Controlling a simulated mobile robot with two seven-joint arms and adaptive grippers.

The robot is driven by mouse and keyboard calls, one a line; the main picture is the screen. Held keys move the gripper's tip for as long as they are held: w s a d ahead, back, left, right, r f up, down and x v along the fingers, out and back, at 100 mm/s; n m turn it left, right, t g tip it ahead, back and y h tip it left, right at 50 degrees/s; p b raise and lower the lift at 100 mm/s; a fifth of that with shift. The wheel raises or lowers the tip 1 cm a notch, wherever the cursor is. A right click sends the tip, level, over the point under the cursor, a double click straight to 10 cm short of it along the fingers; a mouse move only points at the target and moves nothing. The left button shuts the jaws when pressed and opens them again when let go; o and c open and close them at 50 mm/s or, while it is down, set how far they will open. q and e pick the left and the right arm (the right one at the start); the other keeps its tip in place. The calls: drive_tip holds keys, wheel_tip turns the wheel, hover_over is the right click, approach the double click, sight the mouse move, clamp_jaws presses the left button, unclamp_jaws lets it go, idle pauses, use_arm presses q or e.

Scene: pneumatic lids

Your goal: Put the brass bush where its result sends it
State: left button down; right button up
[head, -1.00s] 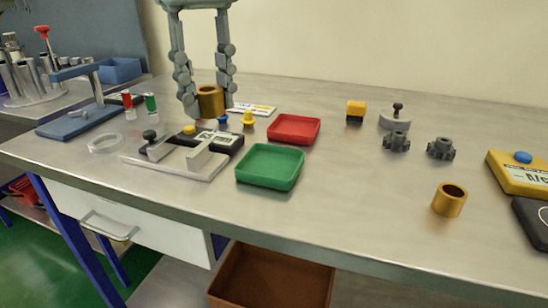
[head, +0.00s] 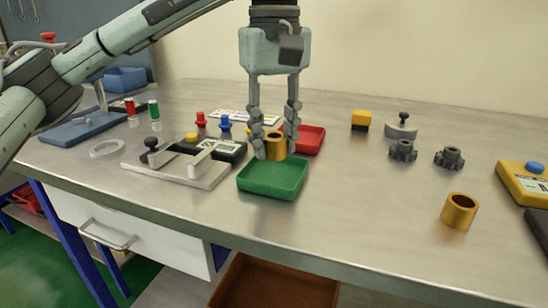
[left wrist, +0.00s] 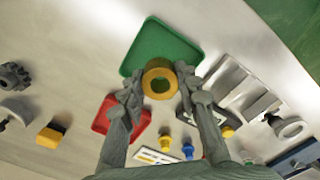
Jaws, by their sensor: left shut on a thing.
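My left gripper (head: 275,143) is shut on a brass bush (head: 276,147), a short upright gold ring. It holds the bush above the far part of the green tray (head: 272,192). In the left wrist view the bush (left wrist: 159,80) sits between the two fingers, overlapping the near edge of the green tray (left wrist: 160,45). The red tray (head: 312,138) lies just behind, partly hidden by the gripper. A second brass bush (head: 459,211) stands alone at the right of the bench. A gauge with a display (head: 222,151) lies left of the green tray. My right gripper is not in view.
Red (head: 201,119) and blue (head: 225,122) pegs stand behind the gauge. Two dark gears (head: 403,151), a grey knobbed weight (head: 401,126) and a yellow block (head: 361,120) stand at the right rear. A yellow device (head: 524,182) sits at the right edge. The bench's middle front is clear.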

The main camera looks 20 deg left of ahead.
sight(274, 177)
use_arm(q)
wheel_tip(274, 177, down, 4)
drive_tip(key=shift+r, duration=0.25)
drive_tip(key=shift+f, duration=0.1)
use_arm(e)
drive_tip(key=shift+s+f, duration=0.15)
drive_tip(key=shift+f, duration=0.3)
use_arm(q)
drive_tip(key=shift+f, duration=0.1)
drive_tip(key=c, duration=1.1)
unclamp_jaws()
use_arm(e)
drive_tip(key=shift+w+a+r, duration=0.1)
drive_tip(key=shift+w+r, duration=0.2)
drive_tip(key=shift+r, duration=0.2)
